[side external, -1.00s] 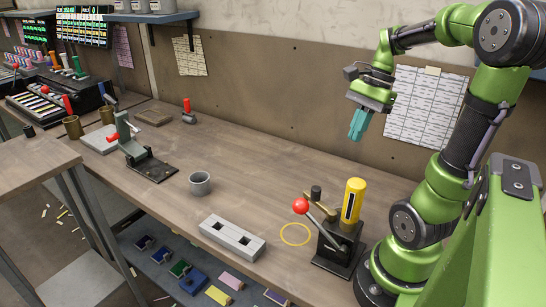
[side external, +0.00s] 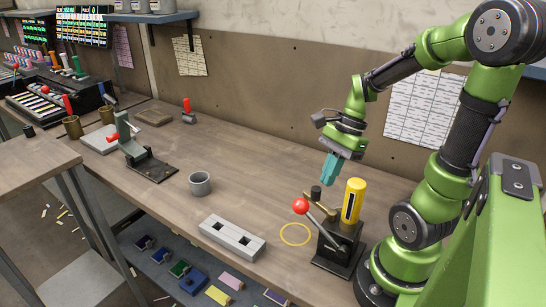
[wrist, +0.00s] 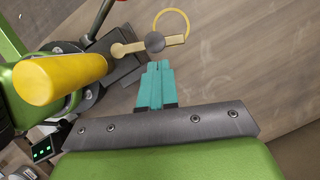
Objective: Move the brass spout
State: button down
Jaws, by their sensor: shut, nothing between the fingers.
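The brass spout (wrist: 128,48) shows in the wrist view as a short tan bar with a dark round cap on it, reaching out from the dark stand beside the yellow cylinder (wrist: 55,78). In the side view the spout (side external: 309,196) is small and partly hidden behind the red-knobbed lever; its dark cap shows at the top. My gripper (side external: 328,181) has teal fingers pointing down, just above and behind the spout. In the wrist view my gripper (wrist: 157,66) is shut and empty, its tips close to the cap in the picture; contact is not visible.
The stand (side external: 340,248) carries the yellow cylinder and a lever with a red knob (side external: 300,206). A yellow ring mark (side external: 295,234) lies on the bench beside it. A grey two-hole block (side external: 232,240) and a grey cup (side external: 200,184) stand left.

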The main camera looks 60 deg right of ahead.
aim_at(315, 187)
jog(key=shift+w+a, duration=0.1)
jog(key=shift+a, duration=0.15)
jog(key=n, duration=0.1)
jog(key=w+a+n+g, duration=0.1)
jog(key=n, duration=0.1)
jog(key=a+n, duration=0.1)
jog(key=shift+w+n+g, duration=0.3)
jog(key=shift+w+g, duration=0.1)
